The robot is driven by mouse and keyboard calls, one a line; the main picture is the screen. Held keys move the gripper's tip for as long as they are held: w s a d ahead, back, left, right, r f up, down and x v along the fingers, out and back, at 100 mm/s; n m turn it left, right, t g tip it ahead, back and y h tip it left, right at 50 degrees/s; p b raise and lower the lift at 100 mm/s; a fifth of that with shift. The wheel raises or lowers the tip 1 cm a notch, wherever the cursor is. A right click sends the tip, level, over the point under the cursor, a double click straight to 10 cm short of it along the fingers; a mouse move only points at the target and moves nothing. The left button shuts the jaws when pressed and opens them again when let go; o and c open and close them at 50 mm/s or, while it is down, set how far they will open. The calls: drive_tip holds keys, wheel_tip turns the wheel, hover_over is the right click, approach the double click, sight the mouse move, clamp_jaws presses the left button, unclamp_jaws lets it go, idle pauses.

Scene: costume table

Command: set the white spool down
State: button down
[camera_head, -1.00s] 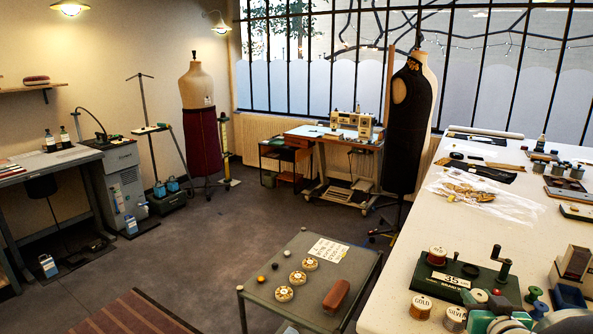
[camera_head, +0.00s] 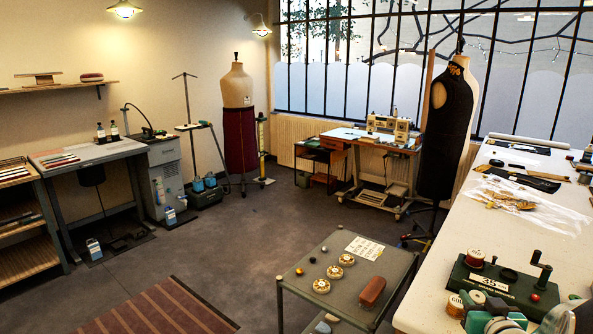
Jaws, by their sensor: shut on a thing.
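My gripper (camera_head: 487,308) shows at the bottom right, teal and grey, partly cut off by the lower edge. It is shut on a small pale round piece (camera_head: 478,297), which looks like the white spool; the fingers cover much of it. It appears in front of the white table (camera_head: 418,310), close to the gold-labelled spool (camera_head: 456,306) in the picture. I cannot tell whether the white spool touches the tabletop or hangs above it.
A green winder (camera_head: 500,283) with a crank and a red-brown spool (camera_head: 475,258) stands just behind. Plastic wrap (camera_head: 545,212) lies farther back. A low grey cart (camera_head: 330,288) holds several decorated discs, a brown block (camera_head: 372,291) and a card (camera_head: 364,248).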

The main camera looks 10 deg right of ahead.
drive_tip(key=w+a+f, duration=0.1)
drive_tip(key=w+a, duration=0.1)
drive_tip(key=w, duration=0.1)
drive_tip(key=w+a+f+n+y, duration=0.1)
drive_tip(key=w+a+f, duration=0.1)
drive_tip(key=w, duration=0.1)
drive_tip(key=w+a+f+y, duration=0.1)
drive_tip(key=w+a, duration=0.1)
drive_tip(key=w, duration=0.1)
drive_tip(key=shift+a+f+n, duration=0.3)
drive_tip(key=shift+a, duration=0.1)
drive_tip(key=w+a+f+y, duration=0.1)
drive_tip(key=w+a+f, duration=0.2)
drive_tip(key=a, duration=0.6)
drive_tip(key=w+a+f+n+y, duration=0.1)
drive_tip(key=w+a+f, duration=0.3)
drive_tip(key=a+f, duration=0.4)
drive_tip(key=w+a+f+n+t+y, duration=0.1)
drive_tip(key=w+a+f, duration=0.3)
drive_tip(key=a, duration=0.6)
drive_tip(key=shift+a+f, duration=0.25)
drive_tip(key=shift+f, duration=0.65)
